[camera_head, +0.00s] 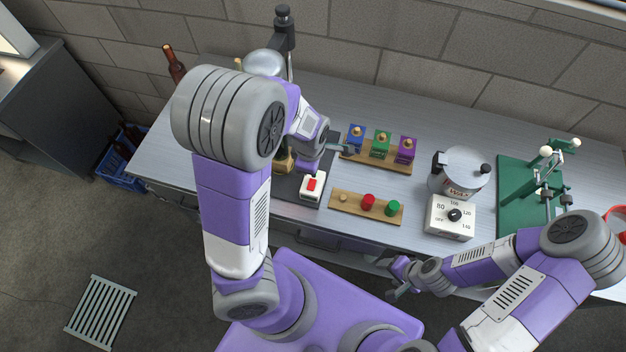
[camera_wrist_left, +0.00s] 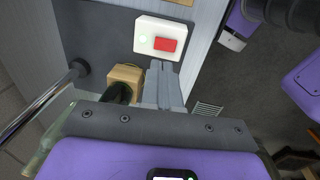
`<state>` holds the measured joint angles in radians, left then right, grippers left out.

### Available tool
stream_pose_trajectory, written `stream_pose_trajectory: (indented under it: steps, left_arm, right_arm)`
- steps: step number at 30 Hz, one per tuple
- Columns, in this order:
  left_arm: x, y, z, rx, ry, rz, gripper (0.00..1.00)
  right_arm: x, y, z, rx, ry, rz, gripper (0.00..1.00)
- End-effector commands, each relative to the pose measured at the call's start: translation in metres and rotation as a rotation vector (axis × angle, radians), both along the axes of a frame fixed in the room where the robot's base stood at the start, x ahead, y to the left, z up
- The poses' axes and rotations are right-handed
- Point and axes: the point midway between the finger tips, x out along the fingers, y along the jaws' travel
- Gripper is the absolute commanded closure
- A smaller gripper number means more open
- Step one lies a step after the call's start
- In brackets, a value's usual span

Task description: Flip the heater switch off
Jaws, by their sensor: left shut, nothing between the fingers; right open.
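The switch is a white box with a red rocker (camera_head: 313,186) near the front edge of the bench. My right gripper (camera_head: 396,276) is open and empty, in front of the bench's front edge.
A wooden board with knobs (camera_head: 342,210) lies right of the switch. Behind it stand blue, green and purple blocks (camera_head: 382,143). A wax pot (camera_head: 458,172), a dial box (camera_head: 440,222) and a green stand (camera_head: 515,190) are further right.

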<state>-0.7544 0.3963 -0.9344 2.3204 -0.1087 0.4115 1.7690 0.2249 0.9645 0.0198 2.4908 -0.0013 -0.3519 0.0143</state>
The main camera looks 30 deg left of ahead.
Motion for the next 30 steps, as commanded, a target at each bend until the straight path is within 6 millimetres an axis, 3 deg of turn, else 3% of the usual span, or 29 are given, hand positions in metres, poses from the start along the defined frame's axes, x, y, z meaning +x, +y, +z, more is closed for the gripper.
stream_pose_trajectory:
  steps: [1, 3, 12, 30]
  left_arm:
    - [0.001, 0.002, -0.018, 0.002, 0.004, 0.003, 1.0]
    - [0.003, 0.002, -0.032, 0.001, 0.002, 0.001, 1.0]
    - [0.008, 0.003, -0.075, 0.002, 0.001, 0.001, 1.0]
    - [0.011, 0.004, -0.084, -0.003, 0.03, 0.002, 1.0]
  right_arm:
    - [0.0, 0.0, -0.011, 0.0, 0.0, 0.0, 0.36]
    - [0.0, 0.0, -0.018, 0.0, 0.0, 0.0, 0.36]
    - [0.0, 0.0, -0.036, 0.0, 0.0, 0.0, 0.36]
    - [0.0, 0.0, -0.036, 0.0, 0.0, 0.0, 0.36]
